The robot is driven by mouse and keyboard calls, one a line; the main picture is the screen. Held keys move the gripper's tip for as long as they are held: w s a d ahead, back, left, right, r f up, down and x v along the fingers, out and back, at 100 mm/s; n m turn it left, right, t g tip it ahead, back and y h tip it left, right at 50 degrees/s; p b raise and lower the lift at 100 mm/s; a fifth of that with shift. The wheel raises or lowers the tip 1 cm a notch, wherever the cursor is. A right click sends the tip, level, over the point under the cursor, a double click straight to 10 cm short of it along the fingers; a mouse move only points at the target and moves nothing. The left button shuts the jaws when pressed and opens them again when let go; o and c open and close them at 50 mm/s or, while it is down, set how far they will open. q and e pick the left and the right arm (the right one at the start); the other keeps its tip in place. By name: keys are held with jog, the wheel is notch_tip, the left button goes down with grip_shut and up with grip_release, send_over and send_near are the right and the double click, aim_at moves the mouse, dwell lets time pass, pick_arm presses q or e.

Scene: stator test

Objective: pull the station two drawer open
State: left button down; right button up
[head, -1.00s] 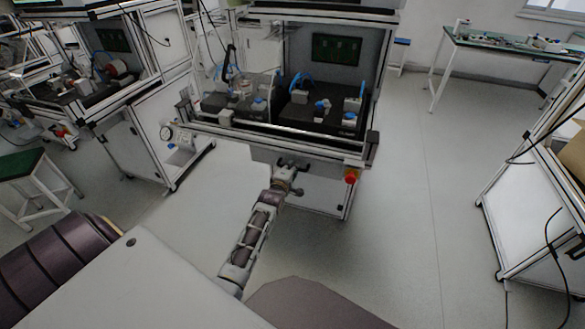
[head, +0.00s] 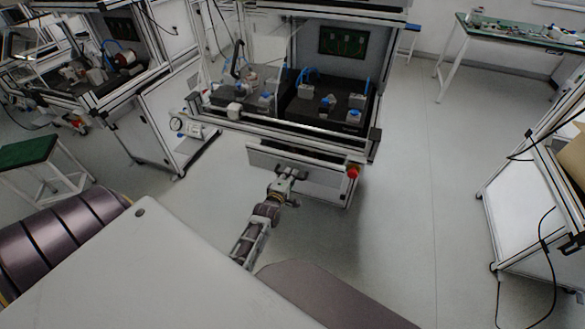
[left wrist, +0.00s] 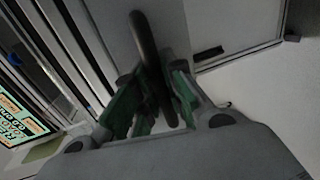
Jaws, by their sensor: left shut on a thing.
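The station two drawer (head: 265,158) is a pale panel below the worktop of the middle station. It stands out from the cabinet, with a dark gap above it, so it is partly open. My left gripper (head: 287,176) is at the front of this panel. In the left wrist view, the green-lined fingers of my left gripper (left wrist: 152,105) are shut on a black bar handle (left wrist: 146,45), which stands out from the grey drawer front (left wrist: 108,35). The inside of the drawer cannot be made out. My right gripper is not in view.
A red button (head: 352,172) sits on the cabinet right of the drawer. The station worktop (head: 300,135) above holds fixtures. A green-topped stool (head: 28,152) is at left, and another cabinet (head: 510,190) at right. The floor (head: 405,220) between is clear.

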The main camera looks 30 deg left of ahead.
pick_arm(q)
jog(key=f+p+v, duration=0.2)
jog(key=p+v, duration=0.4)
jog(key=v, duration=0.5)
jog(key=shift+s+f, duration=0.15)
jog(key=shift+s, duration=0.4)
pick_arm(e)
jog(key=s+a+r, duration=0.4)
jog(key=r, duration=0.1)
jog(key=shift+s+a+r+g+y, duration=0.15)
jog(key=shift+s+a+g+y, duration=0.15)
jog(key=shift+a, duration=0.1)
pick_arm(q)
jog(key=shift+d, duration=0.1)
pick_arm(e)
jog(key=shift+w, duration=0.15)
pick_arm(q)
jog(key=c, duration=1.7)
grip_release()
jog(key=shift+c, duration=0.2)
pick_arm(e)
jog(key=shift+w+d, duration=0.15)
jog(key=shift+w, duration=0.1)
pick_arm(q)
jog(key=shift+s, duration=0.15)
jog(key=v, duration=1.1)
jog(key=shift+s, duration=0.3)
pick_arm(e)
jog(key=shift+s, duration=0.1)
